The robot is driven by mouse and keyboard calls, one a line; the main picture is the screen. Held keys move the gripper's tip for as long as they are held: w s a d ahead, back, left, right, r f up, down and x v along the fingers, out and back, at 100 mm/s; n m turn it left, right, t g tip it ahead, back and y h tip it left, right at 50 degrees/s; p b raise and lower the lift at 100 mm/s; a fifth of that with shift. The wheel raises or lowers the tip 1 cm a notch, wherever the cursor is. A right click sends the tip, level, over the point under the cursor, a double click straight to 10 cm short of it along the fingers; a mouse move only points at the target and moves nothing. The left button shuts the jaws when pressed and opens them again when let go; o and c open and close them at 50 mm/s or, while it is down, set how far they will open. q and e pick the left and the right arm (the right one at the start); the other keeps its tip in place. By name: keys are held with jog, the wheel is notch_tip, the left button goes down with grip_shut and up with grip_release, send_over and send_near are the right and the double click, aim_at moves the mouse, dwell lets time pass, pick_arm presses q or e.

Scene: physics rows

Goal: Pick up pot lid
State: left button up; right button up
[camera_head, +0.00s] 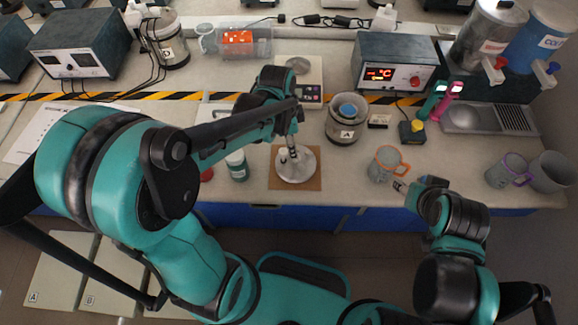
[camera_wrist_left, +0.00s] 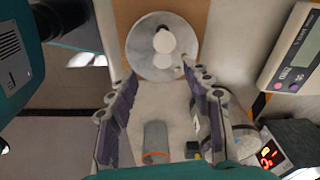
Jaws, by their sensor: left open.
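The pot lid (camera_head: 297,168) is a round, pale metallic disc lying flat on a brown square mat (camera_head: 279,183) near the counter's front edge. The lid also fills the upper middle of the left wrist view (camera_wrist_left: 139,62), with a pale round knob (camera_wrist_left: 164,42) at its centre. My left gripper (camera_head: 290,147) is over the lid, pointing down, and partly covers it in the head view. In the wrist view its two fingers (camera_wrist_left: 158,72) are spread apart with nothing between them. My right gripper (camera_head: 398,186) is beside a grey mug with an orange handle (camera_head: 382,163); its fingers are too small to judge.
A scale (camera_head: 311,70) stands behind the lid. A jar marked A (camera_head: 344,128) stands to its right, and a small jar (camera_head: 237,168) to its left. A drain tray (camera_head: 490,118) and more mugs (camera_head: 503,172) are at the right. The counter ends just in front of the mat.

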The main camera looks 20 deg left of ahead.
aim_at(296, 162)
pick_arm(q)
jog(key=f, duration=0.1)
jog(key=f+b, duration=0.1)
jog(key=f, duration=0.1)
jog(key=shift+w+d+f, duration=0.2)
jog(key=shift+d+f, duration=0.05)
jog(key=shift+d, duration=0.1)
jog(key=f+b, duration=0.2)
jog(key=f, duration=0.2)
jog(key=shift+w+d+f+b, duration=0.3)
jog(key=shift+w+f+b, duration=0.05)
jog(key=shift+w+b, duration=0.05)
jog(key=shift+r, duration=0.15)
grip_shut()
